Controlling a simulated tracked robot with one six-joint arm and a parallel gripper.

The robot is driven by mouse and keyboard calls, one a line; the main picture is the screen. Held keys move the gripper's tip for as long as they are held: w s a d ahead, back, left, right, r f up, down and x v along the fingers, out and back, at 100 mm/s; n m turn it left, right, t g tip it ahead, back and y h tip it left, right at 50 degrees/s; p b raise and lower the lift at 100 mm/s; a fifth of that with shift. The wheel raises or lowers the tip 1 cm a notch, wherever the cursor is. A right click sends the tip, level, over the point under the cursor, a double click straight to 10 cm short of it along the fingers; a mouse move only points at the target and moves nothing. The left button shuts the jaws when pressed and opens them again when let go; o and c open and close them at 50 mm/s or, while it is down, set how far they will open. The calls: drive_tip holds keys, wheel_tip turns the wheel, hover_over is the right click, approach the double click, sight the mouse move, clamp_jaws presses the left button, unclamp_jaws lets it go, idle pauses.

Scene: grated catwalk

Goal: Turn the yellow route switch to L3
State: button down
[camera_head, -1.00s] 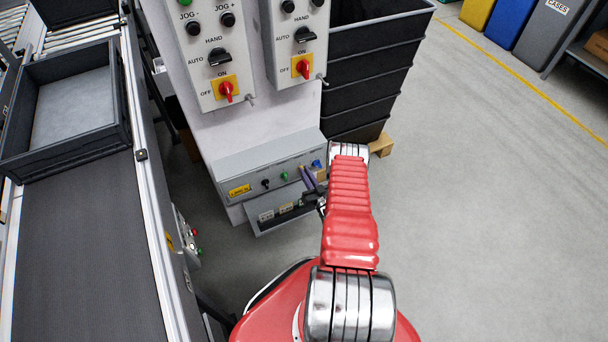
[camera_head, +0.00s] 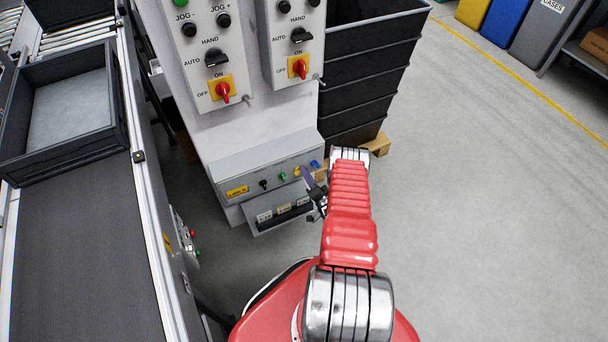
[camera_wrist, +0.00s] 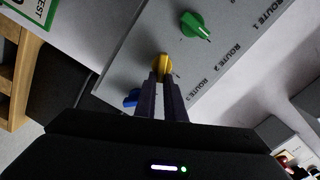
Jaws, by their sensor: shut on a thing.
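The yellow route switch (camera_wrist: 162,66) is in the middle of the wrist view, on a grey panel beside the printed label ROUTE 2. My gripper (camera_wrist: 161,78) has its two dark fingers closed around the yellow knob. The switch's pointer and L markings cannot be read here. In the head view, the yellow knob (camera_head: 297,171) shows small at the tip of my gripper (camera_head: 303,175). A green switch (camera_wrist: 195,26) by ROUTE 1 and a blue switch (camera_wrist: 132,98) stand on either side of it.
The route panel (camera_head: 230,174) is on a white cabinet with two control boxes above, each with a red-on-yellow switch. Stacked dark crates (camera_head: 362,85) stand to its right. A conveyor (camera_head: 75,240) with a grey tray runs at left. Open floor lies at right.

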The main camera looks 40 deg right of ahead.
drive_tip(key=m, duration=0.3)
drive_tip(key=f+m, duration=0.1)
drive_tip(key=m, duration=0.1)
drive_tip(key=shift+f+m, duration=0.1)
drive_tip(key=shift+m, duration=0.3)
drive_tip(key=shift+s, duration=0.1)
drive_tip(key=c, duration=1.8)
unclamp_jaws()
drive_tip(key=shift+d, duration=0.1)
drive_tip(key=shift+c, duration=0.2)
drive_tip(key=v, duration=1.3)
drive_tip(key=shift+s+a, duration=0.2)
drive_tip(key=shift+s, duration=0.15)
